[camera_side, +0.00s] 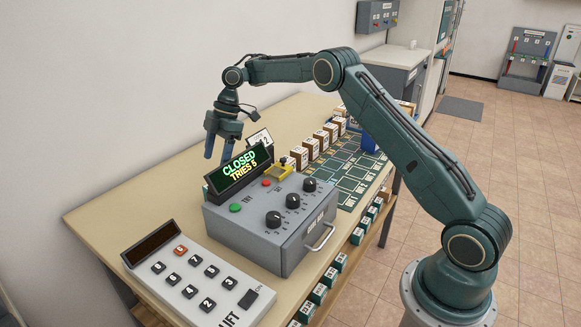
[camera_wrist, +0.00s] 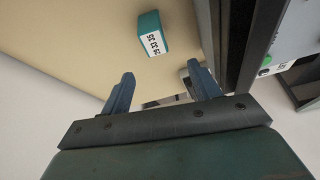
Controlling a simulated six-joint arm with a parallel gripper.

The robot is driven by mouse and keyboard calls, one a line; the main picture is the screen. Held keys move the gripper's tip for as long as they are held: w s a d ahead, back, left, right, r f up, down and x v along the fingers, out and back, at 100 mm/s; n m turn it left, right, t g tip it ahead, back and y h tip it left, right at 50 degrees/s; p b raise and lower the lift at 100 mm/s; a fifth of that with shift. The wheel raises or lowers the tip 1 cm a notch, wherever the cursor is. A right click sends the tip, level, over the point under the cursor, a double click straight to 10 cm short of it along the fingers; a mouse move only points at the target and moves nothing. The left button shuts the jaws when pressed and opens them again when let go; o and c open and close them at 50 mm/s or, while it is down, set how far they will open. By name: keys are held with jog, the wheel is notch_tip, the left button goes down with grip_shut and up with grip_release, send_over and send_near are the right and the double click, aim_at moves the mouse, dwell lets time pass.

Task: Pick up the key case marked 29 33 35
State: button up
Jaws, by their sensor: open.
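The key case marked 29 33 35 (camera_wrist: 153,35) is a small teal block with a white label, standing apart on the bare tan table in the wrist view. My gripper (camera_wrist: 163,88) is open, its two blue fingers spread and nothing between them. The case lies beyond the fingertips, a little above them in the wrist picture. In the side view my gripper (camera_side: 220,148) hangs over the table behind the grey lock box, fingers pointing down. I cannot make out the case in the side view; the lock box's display likely hides that spot.
The grey lock box (camera_side: 255,245) with knobs and a display reading CLOSED, TRIES 5 stands close to my gripper. A keypad panel (camera_side: 190,290) is at the front left. Several brown boxes (camera_side: 310,148) stand farther back beside a green mat (camera_side: 355,172). The table's left part (camera_side: 120,205) is clear.

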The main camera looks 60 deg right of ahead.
jog(key=shift+w+d+f+n, duration=0.2)
jog(key=shift+f+n, duration=0.05)
jog(key=shift+f, duration=0.55)
jog(key=shift+w+d+f+n, duration=0.15)
jog(key=shift+f+n, duration=0.1)
jog(key=shift+f, duration=0.5)
jog(key=shift+a+f, duration=0.25)
jog(key=shift+f, duration=0.3)
jog(key=shift+x, duration=3.15)
jog(key=c, duration=1.1)
